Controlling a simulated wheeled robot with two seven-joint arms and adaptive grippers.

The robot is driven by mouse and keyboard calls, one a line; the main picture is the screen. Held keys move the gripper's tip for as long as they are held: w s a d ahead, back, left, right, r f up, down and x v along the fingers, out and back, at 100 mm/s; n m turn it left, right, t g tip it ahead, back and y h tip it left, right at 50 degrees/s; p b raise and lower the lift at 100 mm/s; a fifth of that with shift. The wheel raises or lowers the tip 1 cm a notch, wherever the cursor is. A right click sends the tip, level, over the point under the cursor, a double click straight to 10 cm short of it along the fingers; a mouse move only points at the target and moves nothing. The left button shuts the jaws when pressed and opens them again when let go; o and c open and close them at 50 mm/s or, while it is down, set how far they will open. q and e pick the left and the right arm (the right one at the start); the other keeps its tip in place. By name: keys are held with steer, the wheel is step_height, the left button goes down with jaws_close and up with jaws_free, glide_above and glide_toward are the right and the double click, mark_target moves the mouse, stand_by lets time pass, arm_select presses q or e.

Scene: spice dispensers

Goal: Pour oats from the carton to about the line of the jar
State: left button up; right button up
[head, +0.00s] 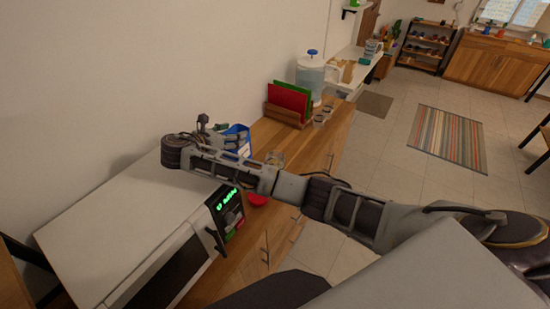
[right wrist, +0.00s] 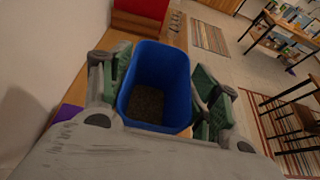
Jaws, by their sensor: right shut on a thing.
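The open blue carton (right wrist: 185,75) stands between the green-padded fingers of my right gripper (right wrist: 158,92), which is shut on it. Dark grainy contents (right wrist: 145,103) show at its bottom. In the head view the carton (head: 240,133) is partly hidden behind my right arm, near the wall above the counter. A clear glass jar (head: 275,158) stands on the wooden counter just right of the carton, partly hidden by my arm. Its line and fill cannot be made out. My left gripper is out of view.
A white microwave (head: 115,215) with a green display is at left. A red round thing (head: 257,199) lies on the counter (head: 325,150) in front of my arm. Red and green boards (head: 288,100) stand in a wooden rack, with small glasses (head: 322,114) and a clear dispenser (head: 312,75) beyond.

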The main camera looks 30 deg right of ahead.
steer(key=shift+r, duration=0.15)
stand_by(0.3)
steer(key=shift+r, duration=2.55)
